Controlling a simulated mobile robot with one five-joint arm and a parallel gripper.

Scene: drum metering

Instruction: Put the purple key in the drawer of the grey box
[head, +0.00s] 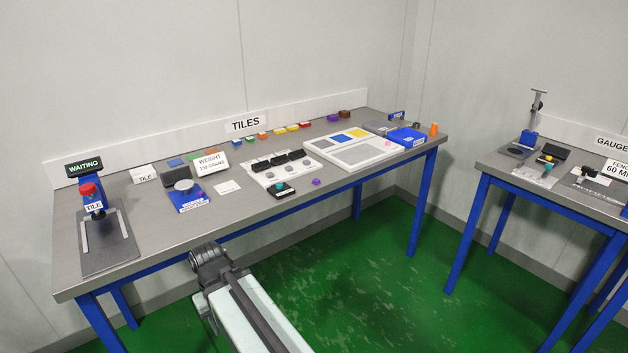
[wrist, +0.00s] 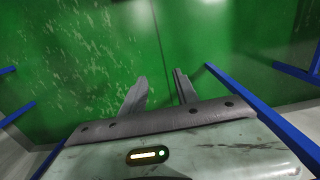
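A small purple piece (head: 316,182) lies on the tile bench near its front edge, right of a black-and-teal item; it may be the key, but it is too small to tell. A larger purple block (head: 333,118) stands at the back of the same bench. A low grey box-like thing (head: 379,127) sits at the bench's right end, behind a blue tray-like piece (head: 407,137); I cannot make out a drawer. My gripper (wrist: 160,77) shows in the wrist view with its two fingers apart and nothing between them, over the green floor.
The tile bench (head: 145,210) carries a blue stand with a red knob (head: 88,189), a white tile board (head: 354,145) and an orange piece (head: 434,129). A second bench (head: 520,172) stands at the right. Green floor (head: 370,270) lies open between them.

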